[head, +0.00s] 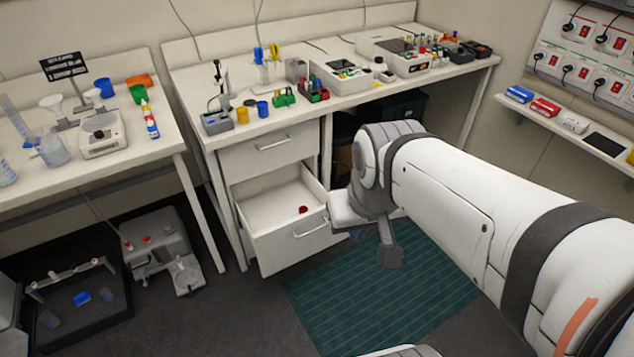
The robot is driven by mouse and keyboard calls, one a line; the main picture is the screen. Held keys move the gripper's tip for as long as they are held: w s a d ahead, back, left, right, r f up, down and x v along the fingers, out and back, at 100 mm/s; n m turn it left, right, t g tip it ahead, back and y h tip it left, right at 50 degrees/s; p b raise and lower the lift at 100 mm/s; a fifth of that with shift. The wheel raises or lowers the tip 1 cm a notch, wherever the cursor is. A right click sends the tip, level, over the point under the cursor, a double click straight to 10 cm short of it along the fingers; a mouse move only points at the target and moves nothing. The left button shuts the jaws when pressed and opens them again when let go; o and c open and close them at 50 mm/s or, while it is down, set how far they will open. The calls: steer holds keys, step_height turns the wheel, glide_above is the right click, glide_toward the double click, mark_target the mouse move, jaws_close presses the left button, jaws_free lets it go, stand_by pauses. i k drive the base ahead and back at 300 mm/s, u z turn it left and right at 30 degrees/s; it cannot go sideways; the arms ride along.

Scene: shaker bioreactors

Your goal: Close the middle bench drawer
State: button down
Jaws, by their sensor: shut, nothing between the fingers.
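The open bench drawer (291,247), below a closed top drawer (265,155), is pulled well out of the white cabinet under the middle bench. Its front has a light bar handle (311,228). A small red item (303,210) lies inside near the front. My gripper (363,234) is shut and empty, low at the right of the drawer front. My wrist hides most of it, and I cannot tell whether it touches the drawer. Any drawer lower down is hidden by the open one.
The bench top (300,112) above carries instruments, racks and cups. A left bench (160,140) stands beside it, with a pump-like device (160,250) and a dark tray (75,310) on the floor. A green mat (345,300) lies before the drawer, with clear floor around it.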

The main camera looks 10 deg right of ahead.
mark_target(267, 204)
steer(key=u, duration=0.45)
steer(key=i, duration=0.95)
